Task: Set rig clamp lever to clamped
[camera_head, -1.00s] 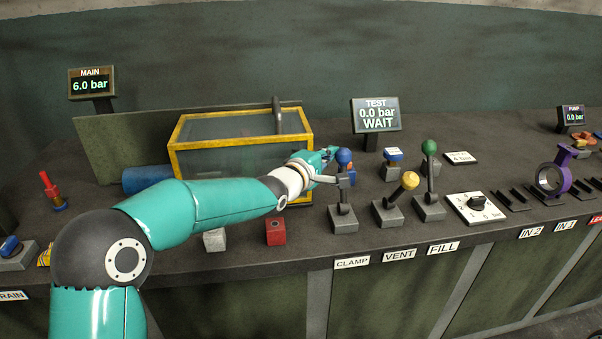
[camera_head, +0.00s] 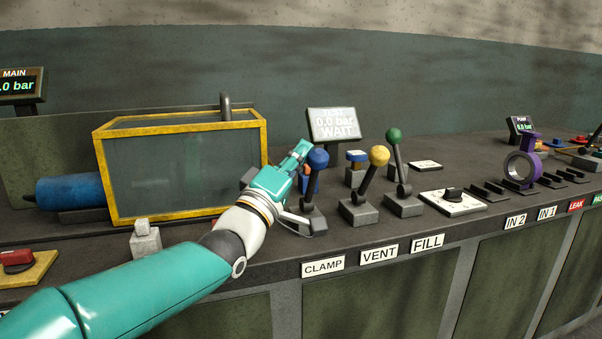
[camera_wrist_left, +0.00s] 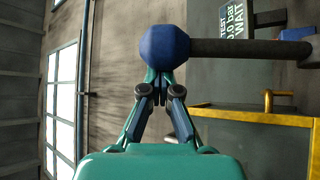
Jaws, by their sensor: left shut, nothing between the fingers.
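The clamp lever has a blue knob (camera_head: 318,158) on a dark shaft. It stands nearly upright in a grey base above the CLAMP label (camera_head: 323,266). The arm partly hides its base. My left gripper (camera_head: 302,149) is shut and empty, just left of the knob in the head view. In the left wrist view the blue knob (camera_wrist_left: 165,48) lies right at the tips of my shut left gripper (camera_wrist_left: 160,82), with the shaft running to the right. I cannot tell whether they touch. My right gripper is not in view.
The vent lever (camera_head: 379,157) and the fill lever (camera_head: 394,136) stand close to the right. A yellow-framed clear box (camera_head: 263,150) is left of the gripper. The test display (camera_head: 333,124) behind reads 0.0 bar WAIT. A small grey block (camera_head: 146,238) sits front left.

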